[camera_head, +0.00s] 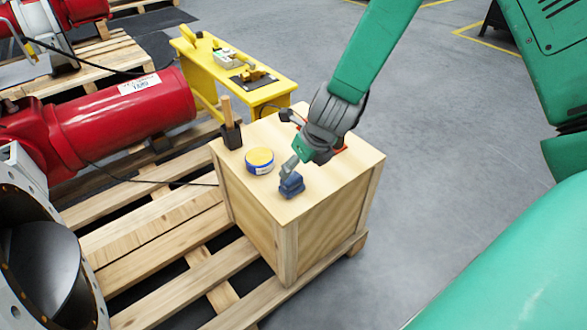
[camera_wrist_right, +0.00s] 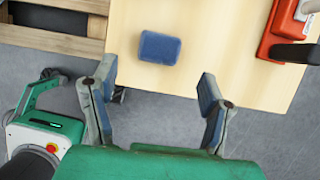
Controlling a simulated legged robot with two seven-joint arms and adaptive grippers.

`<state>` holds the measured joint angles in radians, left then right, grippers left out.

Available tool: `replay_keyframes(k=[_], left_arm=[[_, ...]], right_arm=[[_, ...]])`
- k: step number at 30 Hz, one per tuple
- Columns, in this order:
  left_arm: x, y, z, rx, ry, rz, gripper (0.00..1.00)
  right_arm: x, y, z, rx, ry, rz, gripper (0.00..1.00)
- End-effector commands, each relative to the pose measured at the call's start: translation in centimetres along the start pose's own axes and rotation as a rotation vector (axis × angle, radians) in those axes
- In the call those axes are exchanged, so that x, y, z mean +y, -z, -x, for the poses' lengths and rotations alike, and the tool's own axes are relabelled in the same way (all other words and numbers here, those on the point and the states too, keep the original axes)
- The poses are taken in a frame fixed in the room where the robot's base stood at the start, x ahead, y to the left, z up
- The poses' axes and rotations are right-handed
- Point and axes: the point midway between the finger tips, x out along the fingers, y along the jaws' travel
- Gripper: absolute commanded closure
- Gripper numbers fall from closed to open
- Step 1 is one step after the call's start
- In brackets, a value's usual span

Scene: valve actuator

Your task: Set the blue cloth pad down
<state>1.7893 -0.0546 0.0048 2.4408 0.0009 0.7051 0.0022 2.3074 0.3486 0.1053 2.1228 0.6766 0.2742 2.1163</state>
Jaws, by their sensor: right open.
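The blue cloth pad (camera_head: 291,186) lies on the top of a wooden crate (camera_head: 325,195), near its front edge. In the right wrist view the pad (camera_wrist_right: 160,47) rests flat on the pale wood, beyond my fingertips and between their lines. My right gripper (camera_head: 290,167) is just above and behind the pad in the head view. In the wrist view the gripper (camera_wrist_right: 157,82) is open, its blue-tipped fingers wide apart with nothing between them. My left gripper is not in view.
A yellow-topped round tin (camera_head: 260,161) and a black holder with a wooden handle (camera_head: 230,130) stand on the crate's left side. An orange-red tool (camera_wrist_right: 285,30) lies on the crate. A yellow bench (camera_head: 215,75) and red actuator (camera_head: 115,110) are behind and left.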

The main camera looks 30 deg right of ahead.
Motion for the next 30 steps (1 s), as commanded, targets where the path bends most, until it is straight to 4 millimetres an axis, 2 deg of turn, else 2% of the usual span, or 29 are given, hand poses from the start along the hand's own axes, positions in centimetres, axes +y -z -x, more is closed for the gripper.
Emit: replay_keyframes(k=[1, 3, 7, 14, 17, 20, 26, 30], left_arm=[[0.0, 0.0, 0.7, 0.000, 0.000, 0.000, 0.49], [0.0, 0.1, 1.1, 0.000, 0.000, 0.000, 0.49], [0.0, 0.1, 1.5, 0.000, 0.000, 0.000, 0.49], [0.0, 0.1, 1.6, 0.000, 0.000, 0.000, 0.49], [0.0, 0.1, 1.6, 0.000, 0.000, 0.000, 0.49], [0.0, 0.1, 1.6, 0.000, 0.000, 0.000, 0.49], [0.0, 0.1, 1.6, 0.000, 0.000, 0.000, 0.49], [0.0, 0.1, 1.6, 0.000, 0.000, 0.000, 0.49]], right_arm=[[0.0, -0.2, 1.4, -0.001, 0.000, -0.001, 0.32], [0.1, -0.1, 2.5, -0.001, 0.000, 0.001, 0.32], [0.1, -0.1, 3.8, 0.000, 0.000, 0.001, 0.32], [0.0, 0.1, 4.3, 0.003, 0.001, 0.011, 0.32], [0.1, 1.4, 3.5, 0.027, 0.014, 0.124, 0.32], [0.2, 4.5, 2.0, 0.083, 0.033, 0.418, 0.32], [1.1, 13.7, -1.3, 0.229, -0.032, 1.369, 0.32], [2.5, 20.1, -2.4, 0.263, -0.184, 2.049, 0.32]])
